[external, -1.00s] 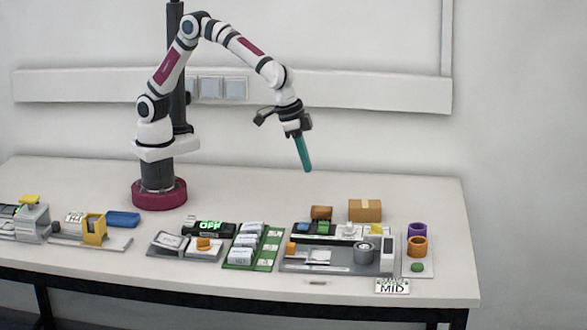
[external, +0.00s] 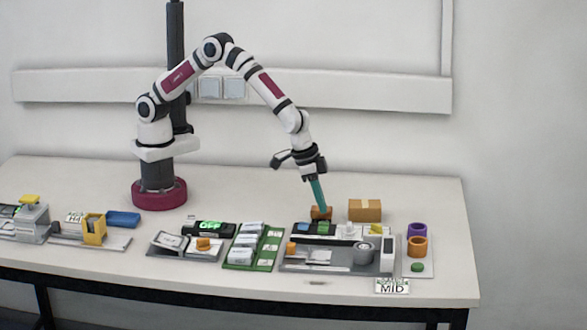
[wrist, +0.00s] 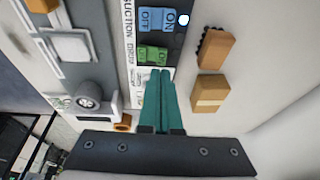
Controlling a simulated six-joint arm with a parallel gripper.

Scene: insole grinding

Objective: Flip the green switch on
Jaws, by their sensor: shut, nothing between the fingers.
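The green switch (wrist: 153,53) sits on a dark panel strip (wrist: 178,45) in the wrist view, beside a blue switch (wrist: 157,20). Small lettering is on the green switch, too blurred to read surely. In the external view the green switch (external: 323,228) is at the back of the grey station. My gripper (wrist: 160,73) has teal fingers, shut and empty. Their tips lie just below the green switch in the wrist view. In the external view the fingertips (external: 323,207) are above and behind it, in front of a brown block. Contact does not show.
The brown block (external: 320,213) and a cardboard box (external: 365,210) stand behind the station. A round grey dial (external: 363,253) and a white upright block (external: 388,254) are at its right. Purple (external: 417,230) and orange (external: 417,247) rings lie further right.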

